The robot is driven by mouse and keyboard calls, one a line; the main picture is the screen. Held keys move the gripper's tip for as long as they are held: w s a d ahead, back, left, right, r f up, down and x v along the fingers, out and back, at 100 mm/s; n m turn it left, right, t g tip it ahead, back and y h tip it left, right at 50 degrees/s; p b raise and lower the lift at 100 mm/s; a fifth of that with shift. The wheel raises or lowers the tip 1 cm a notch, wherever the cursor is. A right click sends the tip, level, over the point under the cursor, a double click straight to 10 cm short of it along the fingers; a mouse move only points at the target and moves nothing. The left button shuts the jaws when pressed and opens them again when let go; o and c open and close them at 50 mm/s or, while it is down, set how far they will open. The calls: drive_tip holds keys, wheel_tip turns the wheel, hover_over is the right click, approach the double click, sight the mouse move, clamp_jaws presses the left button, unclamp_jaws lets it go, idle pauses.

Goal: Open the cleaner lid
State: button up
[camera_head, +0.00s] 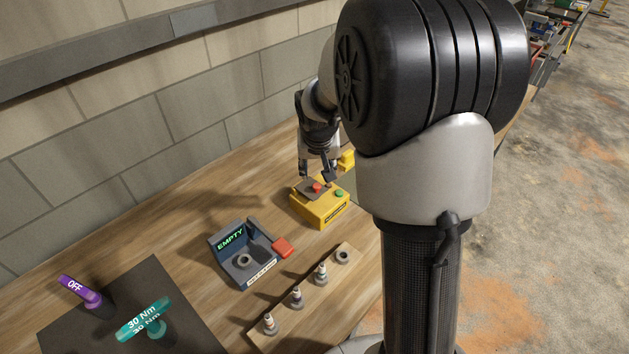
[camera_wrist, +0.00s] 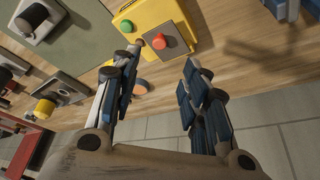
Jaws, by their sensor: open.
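The cleaner is a yellow box (camera_head: 324,210) on the wooden bench, with a dark lid (camera_head: 303,188) on its top. The lid appears closed and carries a red knob (camera_head: 317,188). A green button (camera_head: 339,194) sits beside the lid. In the wrist view, the yellow box (camera_wrist: 188,17) is at the top, with the red knob (camera_wrist: 164,38) on the lid and the green button (camera_wrist: 126,27) to its left. My gripper (camera_head: 314,171) is just above the lid, pointing down. In the wrist view, my gripper (camera_wrist: 164,61) is open and empty, its fingers spread either side of the knob's line.
A grey unit (camera_head: 243,262) reading EMPTY, with a red pad (camera_head: 283,247), stands left of the cleaner. A wooden strip (camera_head: 255,334) with several small plugs lies in front. A dark mat (camera_head: 70,333) holds purple and teal labelled tools. A block wall (camera_head: 120,110) runs behind the bench.

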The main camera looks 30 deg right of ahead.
sight(317, 186)
drive_tip(key=b+x, duration=0.2)
drive_tip(key=x, duration=0.9)
drive_tip(key=shift+w+d+f, duration=0.15)
drive_tip(key=shift+w+f, duration=0.05)
drive_tip(key=shift+f, duration=0.1)
clamp_jaws()
